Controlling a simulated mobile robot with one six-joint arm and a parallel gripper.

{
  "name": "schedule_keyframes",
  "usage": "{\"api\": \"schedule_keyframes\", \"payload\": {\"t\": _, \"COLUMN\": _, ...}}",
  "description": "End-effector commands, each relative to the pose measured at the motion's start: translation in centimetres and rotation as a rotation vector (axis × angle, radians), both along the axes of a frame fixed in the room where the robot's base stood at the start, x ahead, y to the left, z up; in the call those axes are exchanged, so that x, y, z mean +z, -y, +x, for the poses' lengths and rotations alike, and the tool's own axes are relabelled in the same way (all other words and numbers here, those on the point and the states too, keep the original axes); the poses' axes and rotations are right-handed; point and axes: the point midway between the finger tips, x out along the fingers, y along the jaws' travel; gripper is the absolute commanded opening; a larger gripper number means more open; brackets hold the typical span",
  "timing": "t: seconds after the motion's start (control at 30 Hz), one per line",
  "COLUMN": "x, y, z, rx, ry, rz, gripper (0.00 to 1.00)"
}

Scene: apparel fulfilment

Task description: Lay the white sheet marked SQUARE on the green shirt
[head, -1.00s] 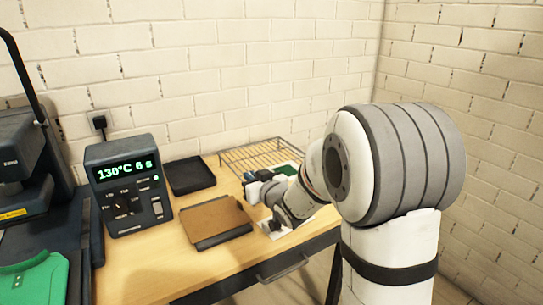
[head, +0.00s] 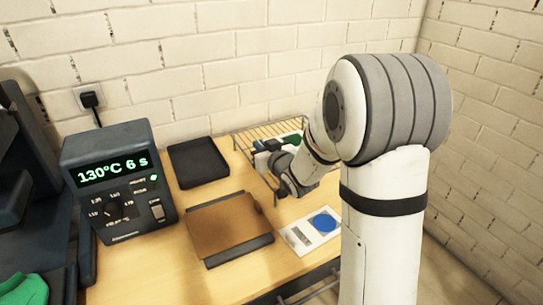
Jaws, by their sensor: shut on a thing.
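The green shirt (head: 24,289) shows at the bottom left corner, mostly cut off by the frame. My gripper (head: 265,152) is over the front of the wire rack, beyond the brown board. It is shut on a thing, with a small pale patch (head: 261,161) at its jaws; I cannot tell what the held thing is. A white sheet (head: 296,243) with a blue round print and a grey label lies on the table below my wrist. I cannot read any SQUARE mark. A green and white piece (head: 292,138) shows behind the gripper, partly hidden.
A brown board (head: 228,225) in a dark frame lies mid-table. A black tray (head: 197,163) lies behind it. The control box (head: 118,185) reads 130°C 6 s, beside the dark press (head: 30,235). The wire rack (head: 245,140) stands by the wall.

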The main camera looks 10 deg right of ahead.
Motion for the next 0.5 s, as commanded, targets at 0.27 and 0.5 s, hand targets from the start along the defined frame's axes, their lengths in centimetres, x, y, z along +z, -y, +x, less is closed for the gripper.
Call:
{"api": "schedule_keyframes", "payload": {"t": 0.27, "x": -2.7, "y": 0.6, "z": 0.1, "rx": -0.01, "ry": -0.002, "rz": 0.0, "gripper": 0.0}}
{"api": "schedule_keyframes", "payload": {"t": 0.5, "x": -5.4, "y": 0.7, "z": 0.0, "rx": -0.012, "ry": 0.0, "rz": 0.0, "gripper": 0.0}}
